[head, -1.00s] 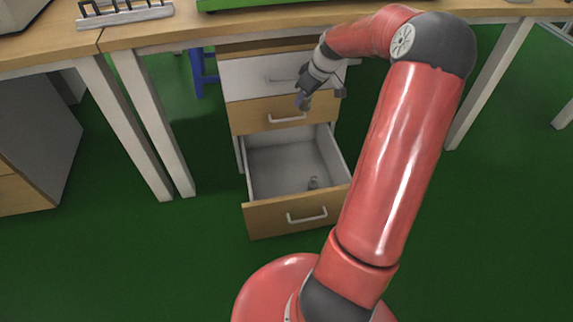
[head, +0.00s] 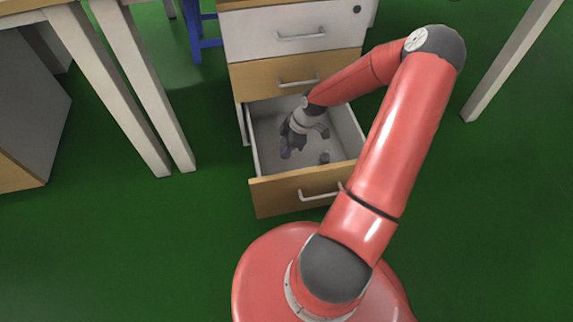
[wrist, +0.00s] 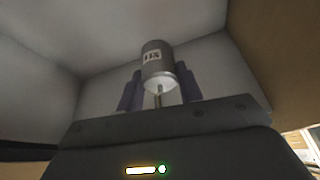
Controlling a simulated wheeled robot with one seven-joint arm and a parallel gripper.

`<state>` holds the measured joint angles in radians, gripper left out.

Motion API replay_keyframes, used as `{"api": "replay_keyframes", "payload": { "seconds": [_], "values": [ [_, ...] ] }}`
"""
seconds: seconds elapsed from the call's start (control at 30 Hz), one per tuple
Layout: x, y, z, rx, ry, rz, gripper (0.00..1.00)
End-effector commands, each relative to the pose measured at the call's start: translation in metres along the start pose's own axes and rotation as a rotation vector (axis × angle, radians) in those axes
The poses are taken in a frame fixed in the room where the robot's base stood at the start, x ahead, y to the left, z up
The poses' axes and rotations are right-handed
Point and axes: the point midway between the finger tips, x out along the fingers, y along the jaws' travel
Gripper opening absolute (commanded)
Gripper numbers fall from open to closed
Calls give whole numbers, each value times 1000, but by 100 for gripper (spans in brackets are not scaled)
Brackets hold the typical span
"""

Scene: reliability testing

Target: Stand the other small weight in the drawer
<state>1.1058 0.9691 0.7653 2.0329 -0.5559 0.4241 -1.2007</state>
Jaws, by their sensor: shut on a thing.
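The open drawer (head: 275,195) has a wooden front and pale inner walls. One small metal weight (head: 325,157) stands in it near the front right. My gripper (head: 287,152) is down inside the drawer outline, to the left of that weight. The wrist view shows my gripper (wrist: 159,90) shut on another small weight (wrist: 157,62), a grey metal cylinder with a dark-marked pale label, between its purple-grey fingers. In the head view I cannot make out the held weight, nor whether it touches the drawer floor.
Closed drawers, one white (head: 295,35) and one wooden (head: 285,80), are above and behind the open one. Pale desk legs (head: 150,95) stand at left and another (head: 510,60) at right. The green floor (head: 130,240) is clear at front left.

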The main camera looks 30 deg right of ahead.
Motion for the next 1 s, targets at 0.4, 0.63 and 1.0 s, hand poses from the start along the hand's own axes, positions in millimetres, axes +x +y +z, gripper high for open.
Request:
{"api": "replay_keyframes", "payload": {
  "seconds": [0.4,0.63,1.0],
  "values": [
    [58,1,24,2,0,1,0],
    [84,0,34,2,0,-1,0],
    [96,1,40,2,-1,2,0]
  ]
}}
